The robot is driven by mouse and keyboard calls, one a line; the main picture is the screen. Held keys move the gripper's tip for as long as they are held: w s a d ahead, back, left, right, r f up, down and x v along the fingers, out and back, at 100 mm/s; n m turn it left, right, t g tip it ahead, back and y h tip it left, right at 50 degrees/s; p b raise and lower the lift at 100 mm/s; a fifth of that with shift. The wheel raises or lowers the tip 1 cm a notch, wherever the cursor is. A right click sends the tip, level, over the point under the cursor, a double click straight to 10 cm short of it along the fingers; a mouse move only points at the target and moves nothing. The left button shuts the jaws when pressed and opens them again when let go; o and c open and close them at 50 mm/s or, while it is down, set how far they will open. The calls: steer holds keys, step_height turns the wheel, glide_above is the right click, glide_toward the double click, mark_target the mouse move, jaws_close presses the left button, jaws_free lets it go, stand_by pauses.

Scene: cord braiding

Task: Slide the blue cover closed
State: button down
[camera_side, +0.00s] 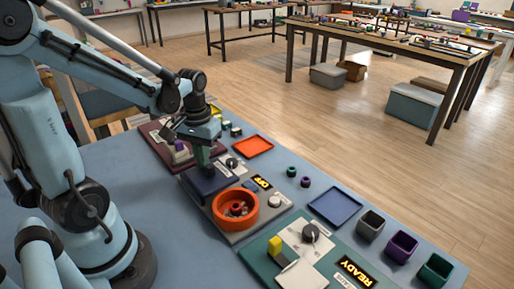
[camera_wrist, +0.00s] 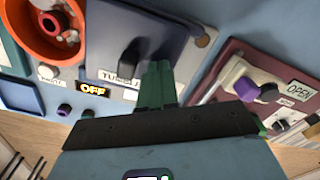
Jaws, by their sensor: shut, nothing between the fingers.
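The dark blue cover (camera_side: 208,184) lies on the grey tumbler unit, beside the orange drum (camera_side: 236,208) and clear of its open top. Small pieces show inside the drum. In the wrist view the cover (camera_wrist: 107,30) has a dark raised handle (camera_wrist: 129,58). The orange drum (camera_wrist: 36,35) is at the upper left there. My gripper (camera_side: 207,171) is shut and empty, pointing down over the cover. In the wrist view its green fingertips (camera_wrist: 158,66) are just right of the handle. I cannot tell whether they touch it.
A display reading OFF (camera_side: 262,183) and a white knob (camera_side: 273,201) are on the tumbler unit. A maroon unit (camera_side: 153,133) stands behind it and a green unit (camera_side: 262,262) in front. An orange tray (camera_side: 253,146), a blue tray (camera_side: 335,207) and several bins lie to the right.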

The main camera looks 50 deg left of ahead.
steer(key=shift+d, duration=0.15)
steer(key=shift+d, duration=5.5)
steer(key=shift+a, duration=0.2)
steer(key=shift+a, duration=0.45)
step_height(320, 180, up, 11)
steer(key=f+m+t, duration=0.1)
steer(key=m+t, duration=0.1)
steer(key=w+d+f+m+t, duration=0.1)
steer(key=m+t, duration=0.1)
steer(key=w+f+m+t, duration=0.1)
steer(key=m+t, duration=0.1)
steer(key=t, duration=0.1)
steer(key=shift+d+f, duration=0.2)
steer(key=shift+f, duration=0.1)
